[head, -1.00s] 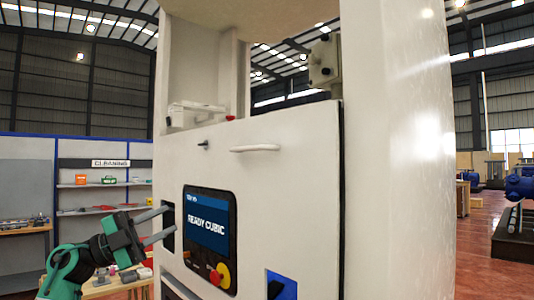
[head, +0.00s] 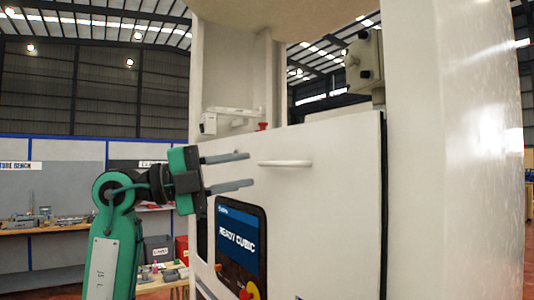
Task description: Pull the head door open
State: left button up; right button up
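The head door (head: 325,210) is the large white front panel of the machine, and it looks shut. Its white bar handle (head: 285,163) runs level near the panel's top. My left gripper (head: 250,170) is open and empty, its two grey fingers pointing right, one above the other. In the picture the fingertips end just left of the handle; I cannot tell their distance in depth. My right gripper is not in view.
A dark screen (head: 239,240) reading "READY CUBIC" is on the panel's lower left, with a yellow-and-red knob below. A white column (head: 440,150) stands at the right. Benches with parts are behind my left arm.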

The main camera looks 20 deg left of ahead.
aim_at(271, 165)
pick_arm(q)
jog(key=p+x, duration=0.1)
jog(key=x, duration=0.3)
jog(key=shift+d+r+p, duration=0.1)
jog(key=shift+r+p, duration=0.1)
jog(key=shift+p, duration=0.1)
jog(key=shift+w+d, duration=0.35)
jog(key=shift+d, duration=0.2)
grip_shut()
